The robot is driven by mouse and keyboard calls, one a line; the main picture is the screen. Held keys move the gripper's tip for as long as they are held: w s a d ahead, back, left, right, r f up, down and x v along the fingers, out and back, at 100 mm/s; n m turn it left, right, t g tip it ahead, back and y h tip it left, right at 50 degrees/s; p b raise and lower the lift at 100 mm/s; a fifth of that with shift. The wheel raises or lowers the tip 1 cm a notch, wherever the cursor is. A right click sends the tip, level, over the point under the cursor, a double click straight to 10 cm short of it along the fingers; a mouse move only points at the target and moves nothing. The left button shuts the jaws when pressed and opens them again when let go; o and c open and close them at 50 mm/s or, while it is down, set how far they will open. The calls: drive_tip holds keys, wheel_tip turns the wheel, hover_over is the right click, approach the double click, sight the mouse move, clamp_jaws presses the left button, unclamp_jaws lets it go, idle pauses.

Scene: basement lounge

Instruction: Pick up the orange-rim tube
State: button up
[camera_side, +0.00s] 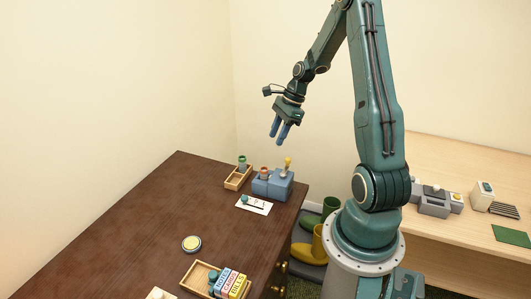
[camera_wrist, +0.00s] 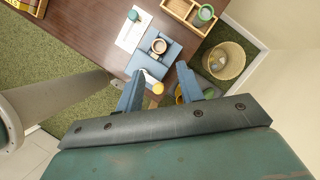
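The orange-rim tube (camera_side: 264,172) stands in a blue block (camera_side: 271,189) on the brown table, near its far right corner. In the wrist view the tube (camera_wrist: 159,46) is seen from above as a round pale-rimmed opening in the blue block (camera_wrist: 171,57). My gripper (camera_side: 277,139) is raised well above the block, fingers pointing down. In the wrist view my gripper (camera_wrist: 161,72) is open with nothing between the fingertips, and the tube shows just beyond them. A green-rim tube (camera_side: 242,161) stands in a wooden tray (camera_side: 233,184) beside the block.
A yellow-topped item (camera_side: 288,162) stands on the block's right part. A white card (camera_side: 262,208) with a teal object lies in front. A round yellow-topped tin (camera_side: 192,244) and a wooden box (camera_side: 197,275) are nearer. A wastebasket (camera_wrist: 241,55) stands on the floor beyond the table edge.

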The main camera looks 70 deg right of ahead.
approach(264, 169)
drive_tip(key=shift+x, duration=2.5)
drive_tip(key=shift+w, duration=0.2)
drive_tip(key=shift+s+x, duration=0.2)
drive_tip(key=shift+x, duration=2.3)
drive_tip(key=shift+d+f, duration=0.1)
drive_tip(key=c, duration=0.7)
